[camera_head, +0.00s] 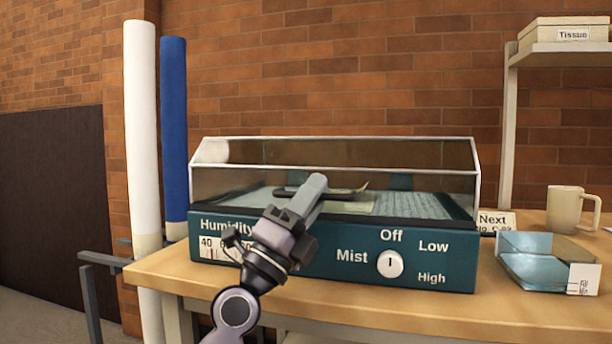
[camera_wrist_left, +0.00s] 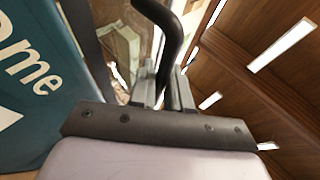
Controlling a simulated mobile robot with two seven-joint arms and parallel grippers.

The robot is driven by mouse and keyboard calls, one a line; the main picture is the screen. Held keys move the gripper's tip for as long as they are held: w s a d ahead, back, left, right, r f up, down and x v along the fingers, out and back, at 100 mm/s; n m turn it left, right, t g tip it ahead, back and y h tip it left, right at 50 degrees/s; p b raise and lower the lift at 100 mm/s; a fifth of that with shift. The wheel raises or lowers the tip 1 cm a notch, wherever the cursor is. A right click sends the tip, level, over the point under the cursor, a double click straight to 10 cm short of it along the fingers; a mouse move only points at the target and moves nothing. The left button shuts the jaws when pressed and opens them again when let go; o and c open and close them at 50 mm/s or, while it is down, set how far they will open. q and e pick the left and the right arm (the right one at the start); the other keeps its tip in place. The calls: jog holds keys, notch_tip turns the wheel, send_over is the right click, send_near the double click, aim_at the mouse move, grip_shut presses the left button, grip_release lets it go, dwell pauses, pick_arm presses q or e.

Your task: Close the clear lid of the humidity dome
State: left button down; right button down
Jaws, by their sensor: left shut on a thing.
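The humidity dome is a teal base (camera_head: 450,272) with a white-edged clear lid (camera_head: 440,155) over it, in the middle of the head view. The lid looks down over the base, but I cannot tell whether its front edge is fully seated. My left gripper (camera_head: 314,186) is at the front of the lid, shut on its dark handle (camera_head: 347,194). In the left wrist view the curved black handle (camera_wrist_left: 170,25) passes between the fingers (camera_wrist_left: 165,88). The teal base (camera_wrist_left: 35,90) is at the left there. My right gripper is not in view.
A knob (camera_head: 389,263) is on the base front. Papers (camera_head: 410,204) lie inside the dome. A blue clear tray (camera_head: 545,262), a mug (camera_head: 567,209) and a small sign (camera_head: 496,221) stand at right on the wooden table (camera_head: 420,312). White (camera_head: 141,120) and blue (camera_head: 174,120) rolls stand at left.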

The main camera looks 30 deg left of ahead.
pick_arm(q)
jog(key=shift+d+f, duration=0.15)
jog(key=shift+f, duration=0.25)
jog(key=shift+f, duration=0.1)
jog(key=c, duration=1.4)
grip_release()
jog(key=shift+c, duration=0.2)
jog(key=shift+s, duration=0.15)
